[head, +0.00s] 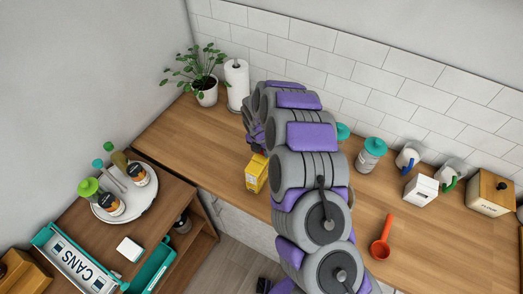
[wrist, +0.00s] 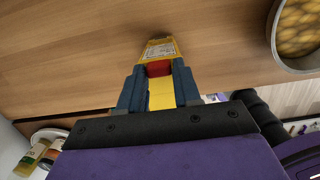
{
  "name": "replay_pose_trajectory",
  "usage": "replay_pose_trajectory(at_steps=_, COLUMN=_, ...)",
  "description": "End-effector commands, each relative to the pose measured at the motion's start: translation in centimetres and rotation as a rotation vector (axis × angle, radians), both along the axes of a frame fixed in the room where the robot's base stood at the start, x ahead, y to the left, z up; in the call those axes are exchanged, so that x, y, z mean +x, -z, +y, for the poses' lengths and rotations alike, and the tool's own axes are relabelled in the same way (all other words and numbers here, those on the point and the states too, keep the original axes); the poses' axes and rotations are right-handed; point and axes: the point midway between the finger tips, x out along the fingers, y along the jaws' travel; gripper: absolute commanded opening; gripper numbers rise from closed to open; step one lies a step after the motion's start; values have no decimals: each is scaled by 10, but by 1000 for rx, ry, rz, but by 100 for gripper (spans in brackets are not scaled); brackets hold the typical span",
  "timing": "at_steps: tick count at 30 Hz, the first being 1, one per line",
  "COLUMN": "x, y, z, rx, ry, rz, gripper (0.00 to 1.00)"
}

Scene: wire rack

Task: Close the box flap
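A small yellow box (head: 256,172) stands on the wooden counter, just left of my arm in the head view. In the wrist view the yellow box (wrist: 160,48) is straight ahead, with a printed label and a red patch on its near part. A yellow strip, which looks like the flap (wrist: 161,94), extends from it toward my gripper. My gripper (wrist: 158,70) has its two blue fingers apart, one on each side of the yellow strip. I cannot tell whether they touch it. In the head view my gripper is mostly hidden by my arm.
A paper towel roll (head: 237,84) and a potted plant (head: 204,88) stand at the back left. A red scoop (head: 381,247) lies on the counter right of my arm. A round container (wrist: 297,62) of yellow items is at the right in the wrist view.

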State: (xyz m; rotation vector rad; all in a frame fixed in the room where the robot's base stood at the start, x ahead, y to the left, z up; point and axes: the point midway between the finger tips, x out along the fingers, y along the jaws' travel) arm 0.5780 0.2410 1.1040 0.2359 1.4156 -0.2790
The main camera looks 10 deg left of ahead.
Motion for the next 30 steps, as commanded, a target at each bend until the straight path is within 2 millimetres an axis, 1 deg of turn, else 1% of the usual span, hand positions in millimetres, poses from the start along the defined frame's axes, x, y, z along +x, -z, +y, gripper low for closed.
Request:
replay_pose_trajectory(at_steps=1, x=0, y=0, z=0, rx=0, ry=0, rz=-1, gripper=38)
replay_pose_trajectory(at_steps=6, x=0, y=-1, z=0, rx=1, ry=0, rz=-3, gripper=54)
replay_pose_trajectory(at_steps=7, x=0, y=-1, z=0, rx=1, ry=0, rz=-3, gripper=55)
replay_pose_trajectory(at_steps=14, x=0, y=-2, z=0, rx=1, ry=0, rz=-3, gripper=55)
replay_pose_trajectory(at_steps=17, x=0, y=-6, z=1, rx=1, ry=0, rz=-5, gripper=55)
replay_pose_trajectory(at_steps=20, x=-1, y=-16, z=2, rx=3, ry=-1, rz=-6, gripper=55)
replay_pose_trajectory(at_steps=23, x=-3, y=-30, z=3, rx=3, ry=-1, rz=-9, gripper=55)
replay_pose_trajectory(at_steps=30, x=-8, y=-76, z=5, rx=3, ry=0, rz=-9, gripper=55)
